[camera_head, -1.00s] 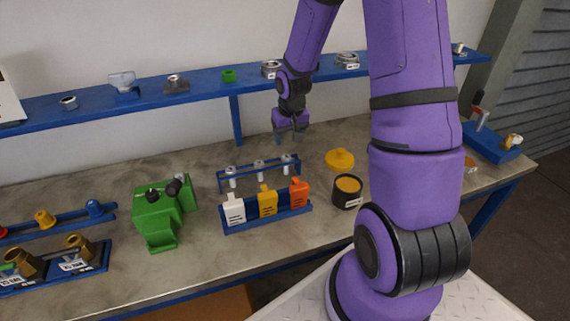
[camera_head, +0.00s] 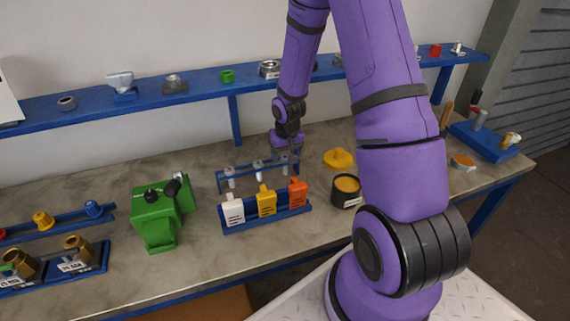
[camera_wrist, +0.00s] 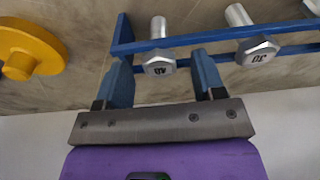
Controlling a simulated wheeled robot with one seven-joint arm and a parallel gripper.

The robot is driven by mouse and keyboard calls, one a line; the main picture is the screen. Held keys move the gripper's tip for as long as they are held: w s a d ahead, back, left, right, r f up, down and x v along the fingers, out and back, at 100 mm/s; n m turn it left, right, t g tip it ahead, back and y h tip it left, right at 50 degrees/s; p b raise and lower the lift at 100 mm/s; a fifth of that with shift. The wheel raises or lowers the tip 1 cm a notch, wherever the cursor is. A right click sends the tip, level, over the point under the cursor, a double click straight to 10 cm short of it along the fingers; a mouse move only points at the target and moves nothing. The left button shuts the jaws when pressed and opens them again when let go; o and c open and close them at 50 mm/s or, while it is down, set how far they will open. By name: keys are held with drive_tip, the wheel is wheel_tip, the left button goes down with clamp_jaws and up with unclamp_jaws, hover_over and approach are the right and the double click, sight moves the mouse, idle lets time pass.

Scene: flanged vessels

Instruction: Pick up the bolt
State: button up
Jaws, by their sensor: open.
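Several silver hex-head bolts sit in a row in a blue rack (camera_head: 222,182). The rightmost bolt (camera_head: 284,161) in the head view is at my gripper (camera_head: 287,152). In the wrist view its marked hex head (camera_wrist: 159,64) lies between my two blue fingers, with a gap on either side. My gripper is open and holds nothing. Another bolt (camera_wrist: 257,50) stands to the right in the wrist view, outside the fingers, and a further one is partly cut off at the edge. How deep the fingers reach around the head is hard to tell.
White, yellow and orange tags (camera_head: 266,201) stand in front of the rack. A black jar (camera_head: 345,192) and yellow lid (camera_head: 338,158) are to its right. A blue shelf (camera_head: 200,82) runs behind.

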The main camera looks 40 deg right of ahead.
drive_tip(key=shift+c, duration=0.2)
drive_tip(key=c, duration=1.1)
drive_tip(key=shift+r, duration=0.1)
